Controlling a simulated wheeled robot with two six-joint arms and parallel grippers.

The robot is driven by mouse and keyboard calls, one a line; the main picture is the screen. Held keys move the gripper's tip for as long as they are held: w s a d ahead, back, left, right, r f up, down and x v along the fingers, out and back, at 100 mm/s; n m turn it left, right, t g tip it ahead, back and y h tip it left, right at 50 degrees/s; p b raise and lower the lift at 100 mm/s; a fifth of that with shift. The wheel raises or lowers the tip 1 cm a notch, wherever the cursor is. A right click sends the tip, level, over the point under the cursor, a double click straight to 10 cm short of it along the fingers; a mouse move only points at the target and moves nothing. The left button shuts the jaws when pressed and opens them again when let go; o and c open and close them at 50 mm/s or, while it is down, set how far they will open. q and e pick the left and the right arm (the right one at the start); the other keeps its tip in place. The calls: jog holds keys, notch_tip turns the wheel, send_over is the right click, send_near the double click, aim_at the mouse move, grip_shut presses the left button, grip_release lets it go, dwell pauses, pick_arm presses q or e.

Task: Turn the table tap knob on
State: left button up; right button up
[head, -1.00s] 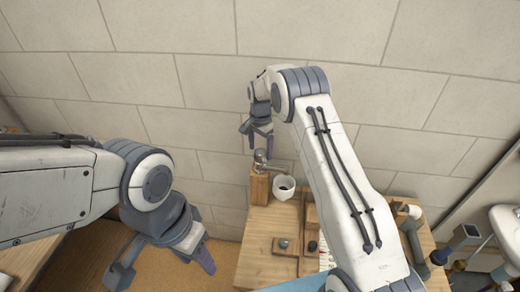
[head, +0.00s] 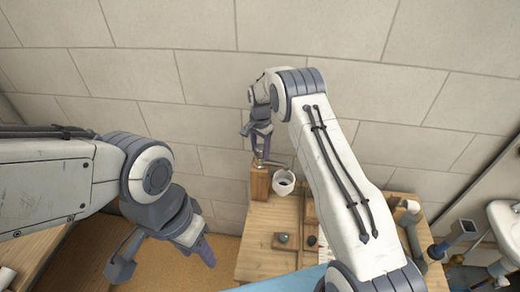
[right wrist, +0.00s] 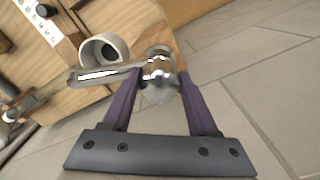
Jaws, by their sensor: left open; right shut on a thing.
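The table tap is chrome, on a wooden post (head: 259,184) at the table's far left corner. In the right wrist view its round knob (right wrist: 160,78) sits between my right fingers, and its spout (right wrist: 100,75) runs left over a white cup. In the head view the knob is mostly hidden by my right gripper (head: 260,152), which points down over the post. It is shut on the knob, one purple finger on each side. My left gripper (head: 163,262) is open and empty, left of the table and away from the tap.
The white cup (head: 283,182) stands just right of the post. The wooden table (head: 262,258) holds small dark-knobbed parts. The tiled wall is close behind. Pipe fittings (head: 410,222) and a white basin (head: 505,222) are at the right.

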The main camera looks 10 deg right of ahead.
jog(key=shift+f+n+b, duration=0.1)
jog(key=shift+n+b, duration=1.1)
jog(key=shift+n, duration=0.2)
jog(key=n+b, duration=0.2)
jog(key=n, duration=0.2)
jog(key=shift+n, duration=0.3)
jog(key=n+b, duration=0.1)
jog(key=n, duration=0.3)
jog(key=shift+n, duration=0.3)
jog(key=shift+d+r+n+b, duration=0.15)
jog(key=shift+n+b, duration=0.4)
jog(key=shift+n, duration=1.65)
jog(key=o, duration=1.4)
jog(key=shift+r, duration=0.1)
